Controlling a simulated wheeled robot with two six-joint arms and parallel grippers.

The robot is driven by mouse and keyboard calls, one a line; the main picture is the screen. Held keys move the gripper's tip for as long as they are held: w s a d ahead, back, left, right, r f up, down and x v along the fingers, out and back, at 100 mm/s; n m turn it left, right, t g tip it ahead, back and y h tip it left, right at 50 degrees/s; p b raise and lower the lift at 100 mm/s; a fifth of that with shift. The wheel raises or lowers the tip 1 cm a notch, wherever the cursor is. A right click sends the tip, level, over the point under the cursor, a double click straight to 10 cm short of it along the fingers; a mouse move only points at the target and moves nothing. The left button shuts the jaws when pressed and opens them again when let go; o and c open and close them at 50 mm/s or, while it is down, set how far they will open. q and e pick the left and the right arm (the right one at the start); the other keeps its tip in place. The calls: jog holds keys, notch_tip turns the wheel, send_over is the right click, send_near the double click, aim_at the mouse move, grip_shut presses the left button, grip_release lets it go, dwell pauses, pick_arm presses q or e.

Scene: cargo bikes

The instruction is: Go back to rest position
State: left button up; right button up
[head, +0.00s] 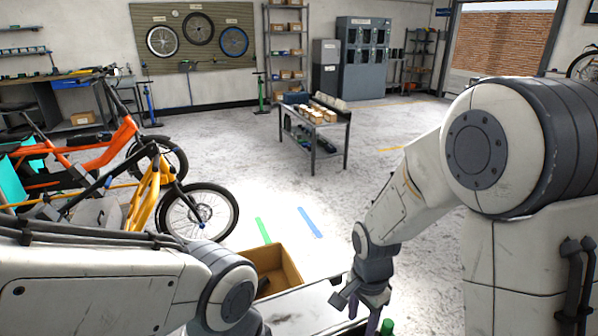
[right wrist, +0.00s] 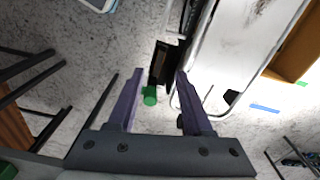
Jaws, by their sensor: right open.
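My right gripper (head: 362,308) hangs at the lower middle of the head view, its purple fingers pointing down. In the right wrist view my right gripper (right wrist: 158,76) has its two fingers wide apart with nothing held between them. A dark object (right wrist: 163,62) and a small green cylinder (right wrist: 150,96) lie beyond and between the fingertips, apart from them as far as I can tell. My left arm comes in at the lower left of the head view, and its gripper is out of the frame.
An open cardboard box (head: 283,262) stands beside a white surface (head: 300,308) close to my right gripper. An orange bike (head: 105,145) and a yellow bike (head: 150,190) stand at left. A metal table (head: 318,128) with small boxes stands farther back. The floor between is clear.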

jog(key=s+a+r+n+y, duration=0.1)
jog(key=s+a+r+n, duration=0.4)
jog(key=s+n, duration=0.45)
jog(key=s+a+r+n, duration=0.5)
jog(key=s+n, duration=0.3)
jog(key=n, duration=0.2)
notch_tip(320, 180, up, 15)
jog(key=p, duration=1.4)
jog(key=shift+w+f+p, duration=0.15)
jog(key=shift+w+p, duration=0.15)
jog(key=shift+w, duration=0.05)
